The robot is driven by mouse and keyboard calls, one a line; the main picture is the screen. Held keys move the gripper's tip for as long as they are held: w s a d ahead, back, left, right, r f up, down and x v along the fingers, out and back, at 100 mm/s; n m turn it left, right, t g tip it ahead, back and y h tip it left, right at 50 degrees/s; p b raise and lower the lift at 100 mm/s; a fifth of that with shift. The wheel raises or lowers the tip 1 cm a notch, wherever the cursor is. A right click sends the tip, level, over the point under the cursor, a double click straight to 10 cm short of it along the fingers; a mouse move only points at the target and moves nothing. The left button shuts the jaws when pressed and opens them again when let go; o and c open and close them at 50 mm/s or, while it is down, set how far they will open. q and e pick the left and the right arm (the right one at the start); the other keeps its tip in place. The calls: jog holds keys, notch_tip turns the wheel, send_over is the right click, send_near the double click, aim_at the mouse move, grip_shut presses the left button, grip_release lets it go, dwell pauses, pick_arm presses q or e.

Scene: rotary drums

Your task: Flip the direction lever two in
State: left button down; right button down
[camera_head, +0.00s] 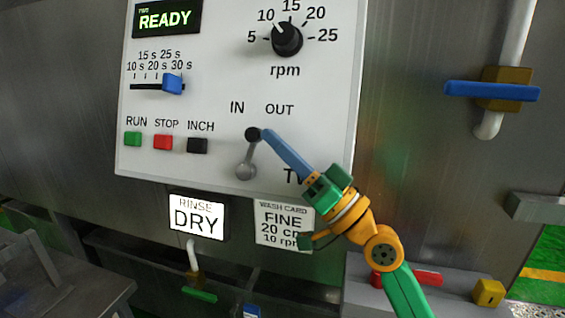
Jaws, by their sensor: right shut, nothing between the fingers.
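The direction lever (249,153) is on the white panel, below the labels IN and OUT. It has a grey round pivot, a short stem and a black knob (253,134) on top. The lever stands nearly upright, with its knob pointing between the two labels. My right gripper (266,135) comes in from the lower right. Its blue fingers are shut and empty, with the tips at the right side of the knob, touching or very close; I cannot tell which. The label below the lever is partly hidden by my gripper. My left gripper is not in view.
The white panel (210,60) also carries a READY display (167,19), an rpm dial (287,39), a blue time slider (172,83) and RUN, STOP and INCH buttons. A RINSE/DRY sign (196,216) and a wash card (283,222) are below. A blue-handled valve (492,91) is at right.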

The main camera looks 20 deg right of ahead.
aim_at(259, 130)
jog(key=shift+w+a+r+n+g+y, duration=0.15)
jog(key=shift+w+a+r+n+g, duration=0.35)
jog(key=shift+w+a+g, duration=0.25)
jog(key=shift+w+a+r+n+g+y, duration=0.15)
jog(key=shift+w+a+r+n+g, duration=0.25)
jog(key=shift+w+a+r+g, duration=0.35)
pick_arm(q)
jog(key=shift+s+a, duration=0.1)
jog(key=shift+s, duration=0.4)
pick_arm(e)
jog(key=shift+w, duration=0.1)
jog(key=shift+a, duration=0.1)
